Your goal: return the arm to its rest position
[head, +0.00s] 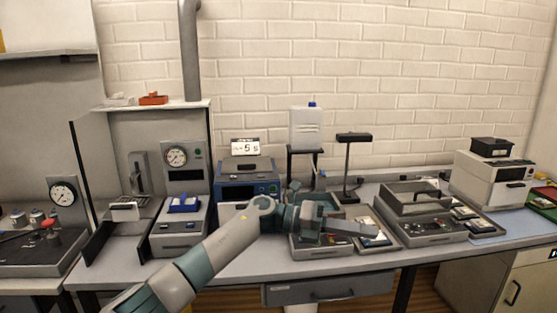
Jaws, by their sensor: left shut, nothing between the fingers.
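My left arm (215,250) comes in from the lower left and reaches over the bench to the middle of the head view. My left gripper (365,228) is at its end, above the tray area at the bench's front middle. It is shut and holds nothing. It points to the right and hides part of the tray (318,251) below it. My right gripper does not show.
The bench (240,268) carries several devices: a gauge unit (183,185), a blue-fronted box (247,188), a dark lamp-like stand (353,165), a clear-lidded case (418,198) and a white machine (492,180). A drawer (330,290) is under the front edge.

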